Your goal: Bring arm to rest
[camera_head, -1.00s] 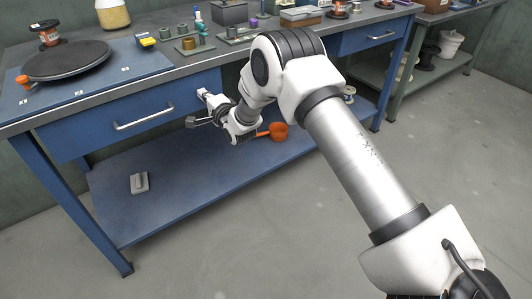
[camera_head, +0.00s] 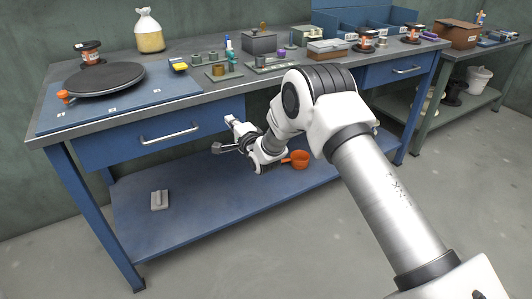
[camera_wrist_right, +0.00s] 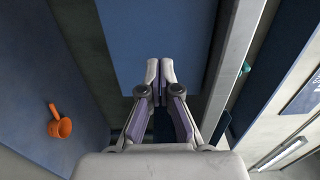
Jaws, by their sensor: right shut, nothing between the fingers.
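My right arm reaches in from the lower right in the head view and folds toward the workbench. Its gripper (camera_head: 222,148) is in front of the bench's blue front, just right of the left drawer handle. In the right wrist view the gripper (camera_wrist_right: 160,66) has its two fingertips together, with nothing between them. My left gripper does not show in any view.
The blue workbench (camera_head: 185,105) holds a dark round turntable (camera_head: 104,79), copper spools (camera_head: 366,41) and boxes. An orange pot (camera_head: 299,159) and a grey block (camera_head: 159,200) sit on its lower shelf (camera_head: 220,215). A second bench (camera_head: 432,125) stands at right. The floor in front is clear.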

